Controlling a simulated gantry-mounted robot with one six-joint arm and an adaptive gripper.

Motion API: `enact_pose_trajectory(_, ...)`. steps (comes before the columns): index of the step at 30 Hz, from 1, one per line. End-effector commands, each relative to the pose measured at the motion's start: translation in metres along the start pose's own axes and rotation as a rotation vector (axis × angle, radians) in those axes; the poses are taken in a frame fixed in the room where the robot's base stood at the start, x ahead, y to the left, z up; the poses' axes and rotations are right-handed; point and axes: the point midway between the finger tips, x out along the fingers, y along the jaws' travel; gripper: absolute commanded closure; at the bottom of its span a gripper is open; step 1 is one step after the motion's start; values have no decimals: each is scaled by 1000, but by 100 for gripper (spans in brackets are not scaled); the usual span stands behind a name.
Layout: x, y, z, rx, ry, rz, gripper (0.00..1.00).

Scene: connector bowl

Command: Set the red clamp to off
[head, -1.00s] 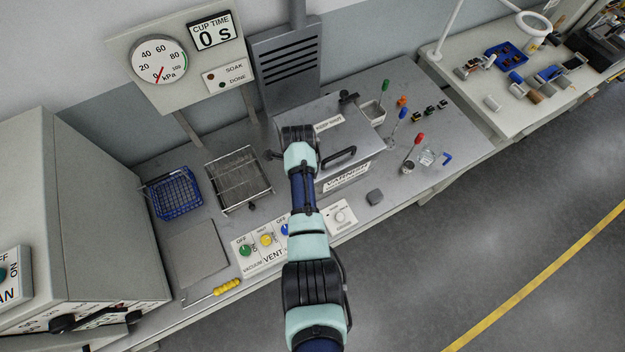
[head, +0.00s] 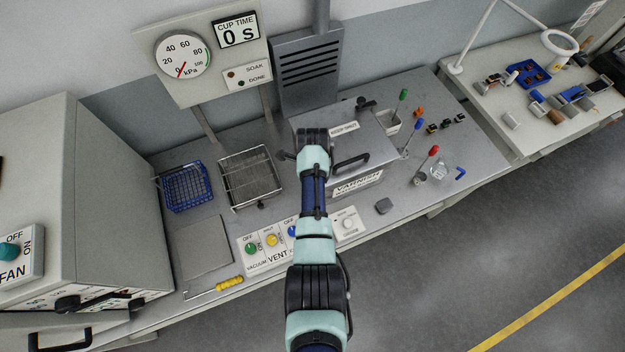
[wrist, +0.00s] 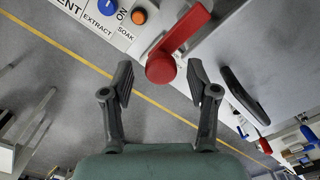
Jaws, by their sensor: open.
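The red clamp (wrist: 183,32) is in the wrist view: a flat red bar with a round red knob at its lower end. It slants from upper right to lower left near a white labelled plate. My gripper (wrist: 160,78) is open, with one dark finger on each side of the knob. The knob lies between or just beyond the fingertips; I cannot tell how far away it is. No contact shows. In the head view my wrist (head: 313,158) is over the left side of the varnish box, and it hides the clamp and my fingers.
The varnish box (head: 372,140) has a black lid handle (head: 351,163), seen on the right in the wrist view (wrist: 245,95). A control panel with green, yellow and blue knobs (head: 272,240) lies in front. A wire basket (head: 250,178) and blue basket (head: 186,188) stand left.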

Motion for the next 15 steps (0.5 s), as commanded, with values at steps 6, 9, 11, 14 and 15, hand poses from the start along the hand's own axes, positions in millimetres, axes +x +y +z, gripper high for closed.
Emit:
enact_pose_trajectory(6, -43, -1, 1, 0, -3, -6, 41)
enact_pose_trajectory(9, -69, -1, 1, 0, -2, -5, 41)
enact_pose_trajectory(11, -83, -1, 1, 0, -2, -5, 41)
enact_pose_trajectory(14, -102, 0, 0, 0, -1, -3, 41)
enact_pose_trajectory(15, -107, -1, 0, 0, -1, -3, 41)
